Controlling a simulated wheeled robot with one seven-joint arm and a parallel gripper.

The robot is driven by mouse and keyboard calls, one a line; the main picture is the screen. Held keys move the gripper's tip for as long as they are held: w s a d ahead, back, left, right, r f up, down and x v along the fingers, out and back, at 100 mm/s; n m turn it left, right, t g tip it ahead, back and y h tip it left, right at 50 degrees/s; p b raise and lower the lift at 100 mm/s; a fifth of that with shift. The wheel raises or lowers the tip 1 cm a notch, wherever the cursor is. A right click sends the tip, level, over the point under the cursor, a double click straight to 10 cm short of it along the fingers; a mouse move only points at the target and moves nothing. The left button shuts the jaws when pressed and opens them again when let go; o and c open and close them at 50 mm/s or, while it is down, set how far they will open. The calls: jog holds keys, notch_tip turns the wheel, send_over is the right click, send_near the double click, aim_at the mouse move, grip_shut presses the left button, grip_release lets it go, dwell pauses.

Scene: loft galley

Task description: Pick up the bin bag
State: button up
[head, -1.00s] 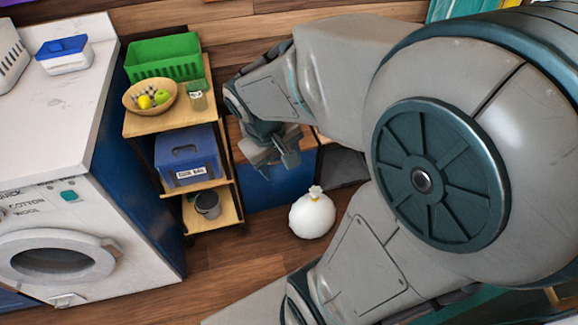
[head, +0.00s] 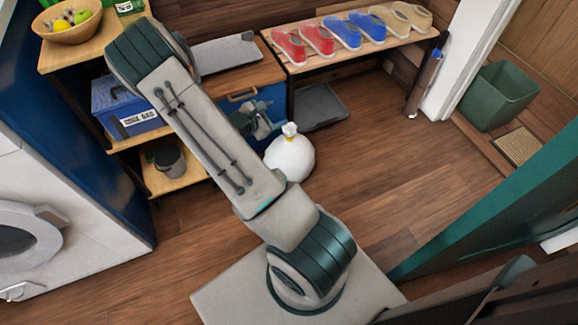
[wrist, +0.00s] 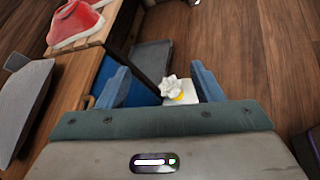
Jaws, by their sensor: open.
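The white bin bag (head: 289,156) stands on the wooden floor in the head view, its knotted top (head: 290,131) tied with a yellow band. In the wrist view the bag's knotted top (wrist: 174,90) shows between the two blue fingers, with much of the bag hidden behind the gripper body. My gripper (head: 262,122) is open and empty, just above and to the left of the bag in the head view. In the wrist view, my gripper (wrist: 160,88) points down toward the knot. I cannot tell the exact gap between them.
A blue-fronted cabinet and a shoe bench (head: 350,42) with several shoes stand behind the bag. A green bin (head: 499,95) stands far right. Floor right of the bag is clear.

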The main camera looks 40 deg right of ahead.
aim_at(286, 131)
notch_tip(286, 131, down, 16)
jog(key=w+d+n+t+b, duration=0.2)
jog(key=n+t+b, duration=0.1)
jog(key=n+b, duration=0.3)
jog(key=shift+n+t, duration=0.3)
jog(key=shift+n, duration=0.4)
jog(key=x, duration=0.2)
jog(key=b+x, duration=0.1)
jog(key=x, duration=0.2)
jog(key=f+x, duration=0.1)
jog(key=x, duration=0.1)
jog(key=shift+w+d+f, duration=0.1)
jog(key=shift+w+f, duration=0.05)
jog(key=shift+w, duration=0.15)
jog(key=d+f+b, duration=0.1)
jog(key=d, duration=0.1)
jog(key=w+d+f+b, duration=0.1)
jog(key=b, duration=0.1)
jog(key=shift+w+d+f, duration=0.15)
jog(key=shift+d+f, duration=0.15)
jog(key=shift+d, duration=0.1)
jog(key=shift+w+d+y+b, duration=0.2)
jog(key=shift+d+y+b, duration=0.1)
jog(key=shift+d, duration=0.1)
jog(key=shift+r, duration=0.1)
grip_shut()
